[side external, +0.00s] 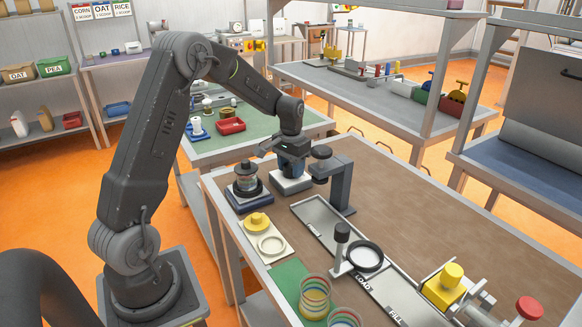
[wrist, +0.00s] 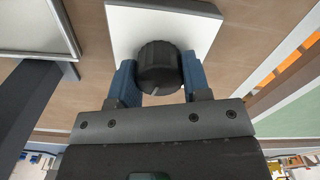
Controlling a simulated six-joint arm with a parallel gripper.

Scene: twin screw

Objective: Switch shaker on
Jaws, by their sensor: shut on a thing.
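A dark ribbed knob (wrist: 158,66) with a pale mark line stands on a white square base (wrist: 206,32) in the wrist view. My gripper (wrist: 157,82) is shut on this knob, with one blue finger on each side. In the side view my gripper (side external: 291,168) points down over the white base (side external: 292,185), and its fingers mostly hide the knob. The knob's on and off marks cannot be made out.
A dark post with an overhanging head (side external: 341,185) stands close to the right of my gripper. A pale plate with a yellow part (side external: 257,221) and a ring lies in front of the jar unit. A grey track (side external: 320,222) runs along the table; the brown tabletop behind it is clear.

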